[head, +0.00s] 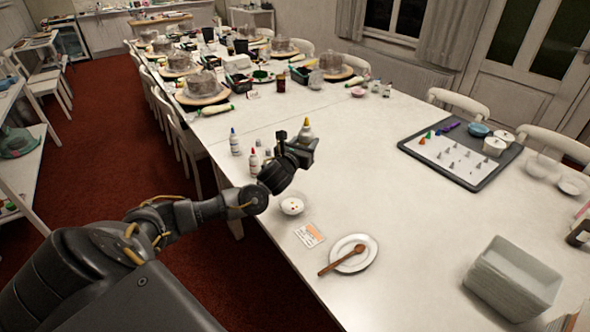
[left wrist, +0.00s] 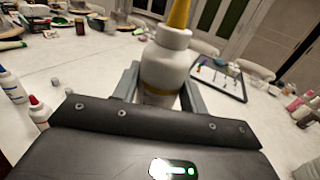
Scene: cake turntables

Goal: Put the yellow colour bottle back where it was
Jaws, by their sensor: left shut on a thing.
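A white bottle with a yellow nozzle, the yellow colour bottle (head: 306,131), is held upright in my left gripper (head: 301,146) above the white table. In the left wrist view the bottle (left wrist: 167,62) stands between the two fingers, its lower part hidden behind the gripper body. Other colour bottles stand on the table left of the gripper: one with a blue cap (head: 234,143) and one with a red cap (head: 254,163). The red-capped bottle (left wrist: 40,112) and the blue-capped bottle (left wrist: 12,85) also show in the left wrist view. My right gripper does not show.
A small white bowl with coloured dots (head: 292,206), a card (head: 309,235) and a white plate (head: 367,258) with a wooden spoon lie nearer on the table (head: 420,215). A dark tray with piping nozzles (head: 488,183) lies right. The table's middle is mostly clear.

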